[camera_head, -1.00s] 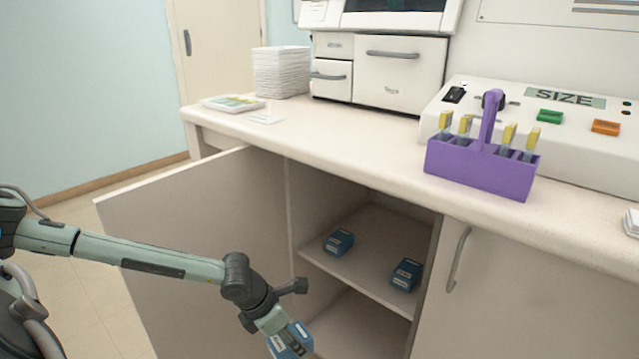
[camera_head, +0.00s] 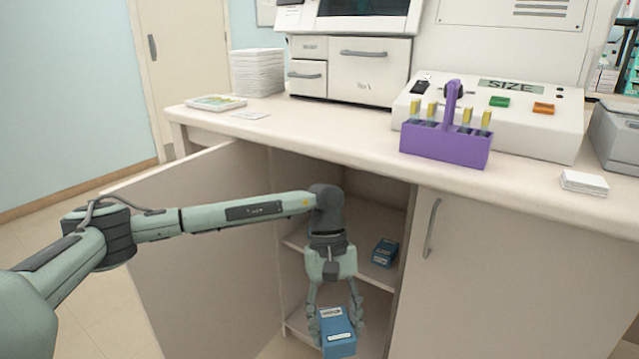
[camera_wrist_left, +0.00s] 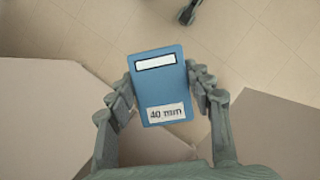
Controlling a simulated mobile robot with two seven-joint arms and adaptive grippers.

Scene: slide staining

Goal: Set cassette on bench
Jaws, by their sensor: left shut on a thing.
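A blue cassette (camera_head: 338,338) with a white label is held in my left gripper (camera_head: 334,322), which hangs pointing down in front of the open cabinet. In the left wrist view the cassette (camera_wrist_left: 158,88) sits between both fingers and its label reads "40 mm". The bench (camera_head: 300,135) is above and behind the gripper, with its front edge running across the view. Another blue cassette (camera_head: 385,252) stands on the cabinet's shelf. My arm hides part of that shelf. My right gripper is not in view.
The cabinet door (camera_head: 190,235) stands open at the left. On the bench are a purple rack (camera_head: 445,146) with several slides, a SIZE device (camera_head: 550,122), a white paper stack (camera_head: 257,72), a tray (camera_head: 215,103) and white cards (camera_head: 584,182). The front strip of bench is mostly clear.

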